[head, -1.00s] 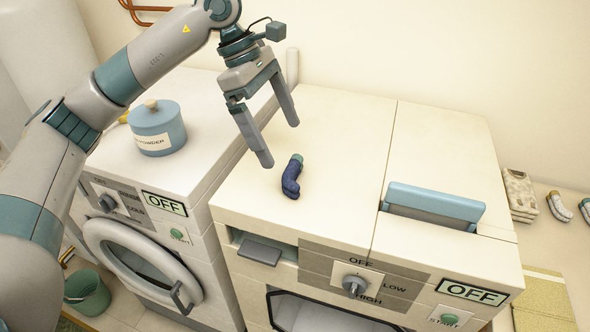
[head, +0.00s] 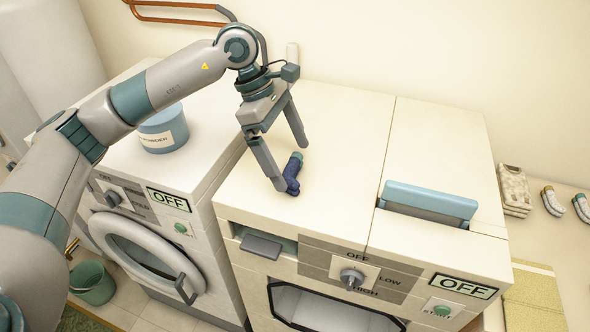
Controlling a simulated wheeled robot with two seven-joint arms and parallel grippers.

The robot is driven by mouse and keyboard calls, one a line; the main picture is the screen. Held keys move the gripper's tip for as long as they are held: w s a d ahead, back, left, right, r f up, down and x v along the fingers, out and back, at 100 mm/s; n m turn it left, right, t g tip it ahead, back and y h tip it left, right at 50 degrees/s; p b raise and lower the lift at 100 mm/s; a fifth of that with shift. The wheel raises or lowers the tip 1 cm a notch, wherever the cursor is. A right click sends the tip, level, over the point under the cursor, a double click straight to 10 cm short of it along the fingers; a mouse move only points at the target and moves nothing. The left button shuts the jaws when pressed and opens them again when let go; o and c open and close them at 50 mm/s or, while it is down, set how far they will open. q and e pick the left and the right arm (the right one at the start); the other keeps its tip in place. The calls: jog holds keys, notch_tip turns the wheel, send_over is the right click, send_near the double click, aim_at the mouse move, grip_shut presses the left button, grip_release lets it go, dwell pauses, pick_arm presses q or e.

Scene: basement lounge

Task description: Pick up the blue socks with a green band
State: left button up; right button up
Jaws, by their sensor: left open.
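The blue socks with a green band (head: 292,174) lie as one rolled, bent bundle on the white top of the right-hand machine (head: 335,195), green end toward the back. My left gripper (head: 293,168) is open and points down over them. One finger comes down at the left of the socks and the other behind their green end. I cannot tell whether the fingers touch the socks or how high the tips are. My right gripper is not in view.
A blue lidded tub (head: 163,132) stands on the left machine, partly behind my arm. A raised light-blue lid (head: 429,199) stands on the right. Folded cloth (head: 514,190) and other socks (head: 552,202) lie at far right. The machine top right of the socks is clear.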

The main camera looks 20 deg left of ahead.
aim_at(295, 168)
pick_arm(q)
jog(key=shift+d+f+p, duration=0.2)
jog(key=shift+f+p, duration=0.05)
jog(key=shift+p, duration=0.1)
jog(key=shift+p+x, duration=0.55)
jog(key=shift+x, duration=0.45)
jog(key=shift+d+f, duration=0.15)
jog(key=shift+f, duration=0.3)
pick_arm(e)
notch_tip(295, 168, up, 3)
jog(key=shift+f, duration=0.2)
pick_arm(q)
jog(key=shift+s, duration=0.1)
jog(key=c, duration=1.2)
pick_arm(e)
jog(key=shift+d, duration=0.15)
